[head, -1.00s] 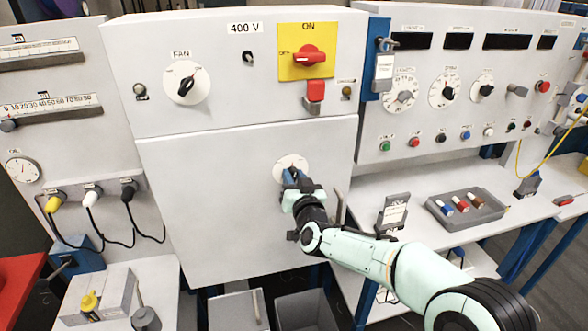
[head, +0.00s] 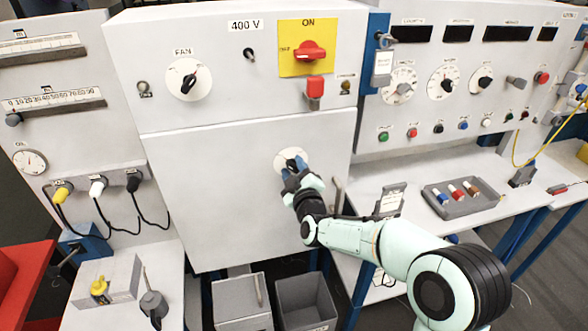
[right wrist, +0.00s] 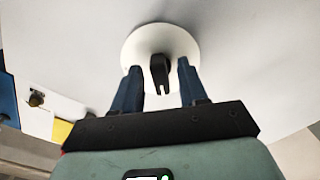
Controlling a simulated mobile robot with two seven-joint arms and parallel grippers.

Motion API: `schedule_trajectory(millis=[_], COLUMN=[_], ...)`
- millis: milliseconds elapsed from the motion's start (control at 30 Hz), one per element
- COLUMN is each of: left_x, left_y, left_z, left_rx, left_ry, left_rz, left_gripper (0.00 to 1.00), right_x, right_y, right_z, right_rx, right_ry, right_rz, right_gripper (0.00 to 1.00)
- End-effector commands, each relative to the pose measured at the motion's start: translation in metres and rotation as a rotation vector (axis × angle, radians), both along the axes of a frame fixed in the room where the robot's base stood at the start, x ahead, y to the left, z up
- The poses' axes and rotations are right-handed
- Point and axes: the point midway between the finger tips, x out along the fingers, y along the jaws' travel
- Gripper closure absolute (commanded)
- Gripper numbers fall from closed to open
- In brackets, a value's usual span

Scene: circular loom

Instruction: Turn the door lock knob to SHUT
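The door lock knob is a black lever on a white round plate (head: 283,154) on the large grey cabinet door (head: 225,200). In the right wrist view the black knob (right wrist: 160,72) stands out from the middle of its plate (right wrist: 135,45). My right gripper (head: 294,166) is at the plate. In the wrist view its two blue fingers (right wrist: 159,70) are open, one on each side of the knob, with a visible gap on both sides. No SHUT mark can be read on the plate; the gripper hides part of it in the head view. My left gripper is not in view.
A door handle bar (head: 337,195) stands just right of my right gripper. Above are the FAN dial (head: 188,79) and the red switch on a yellow plate (head: 309,51). A grey tray (head: 465,210) is on the right bench. Open bins stand below the door.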

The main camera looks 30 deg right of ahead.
Motion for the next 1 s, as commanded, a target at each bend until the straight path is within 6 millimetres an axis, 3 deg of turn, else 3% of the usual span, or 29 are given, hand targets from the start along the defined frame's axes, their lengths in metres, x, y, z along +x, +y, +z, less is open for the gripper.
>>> schedule_trajectory(millis=[500, 1000], left_x=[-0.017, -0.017], left_y=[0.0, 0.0], left_z=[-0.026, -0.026], left_rx=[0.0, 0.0], left_ry=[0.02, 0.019], left_rz=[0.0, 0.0], left_gripper=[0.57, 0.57], right_x=[-0.062, -0.068], right_y=[0.015, 0.017], right_z=[-0.001, 0.0], right_rx=[0.003, 0.002], right_ry=[0.001, 0.002], right_rz=[0.001, 0.001], right_gripper=[0.57, 0.57])
